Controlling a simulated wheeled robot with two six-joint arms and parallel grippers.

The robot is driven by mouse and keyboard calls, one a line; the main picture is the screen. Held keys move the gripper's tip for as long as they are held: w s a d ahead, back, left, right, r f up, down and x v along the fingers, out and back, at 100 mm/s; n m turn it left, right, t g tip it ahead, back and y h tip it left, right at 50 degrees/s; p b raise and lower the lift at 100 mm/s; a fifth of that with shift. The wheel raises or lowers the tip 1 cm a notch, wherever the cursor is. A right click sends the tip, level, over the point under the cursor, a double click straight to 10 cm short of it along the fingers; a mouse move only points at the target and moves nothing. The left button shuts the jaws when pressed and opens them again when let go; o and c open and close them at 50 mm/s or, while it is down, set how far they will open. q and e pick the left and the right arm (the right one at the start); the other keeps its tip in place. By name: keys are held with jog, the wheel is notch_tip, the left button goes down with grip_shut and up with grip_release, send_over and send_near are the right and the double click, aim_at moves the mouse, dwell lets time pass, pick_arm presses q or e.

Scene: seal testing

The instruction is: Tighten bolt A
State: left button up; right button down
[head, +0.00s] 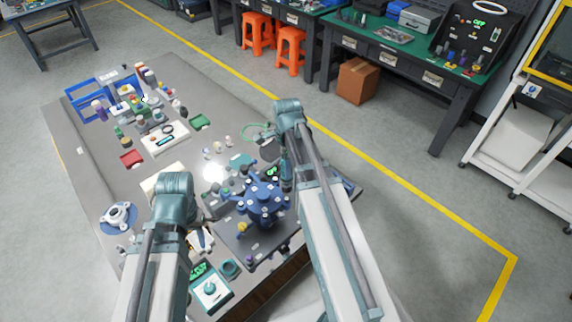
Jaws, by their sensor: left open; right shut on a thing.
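A blue flanged fixture (264,203) with several arms and bolt heads stands on a grey plate at the front right of the table. I cannot tell which bolt is bolt A. My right gripper (287,186) points down at the right edge of the fixture. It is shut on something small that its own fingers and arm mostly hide. I cannot tell whether that thing touches a bolt. My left gripper (203,240) is open, low over the table to the left of the fixture, partly hidden by its arm.
A box with a green display (209,287) stands at the front.

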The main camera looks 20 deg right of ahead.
jog(key=shift+f+b, duration=2.1)
jog(key=shift+f, duration=0.25)
jog(key=shift+f+b, duration=1.1)
jog(key=shift+b, duration=0.05)
dwell(0.7)
jog(key=shift+r, duration=0.15)
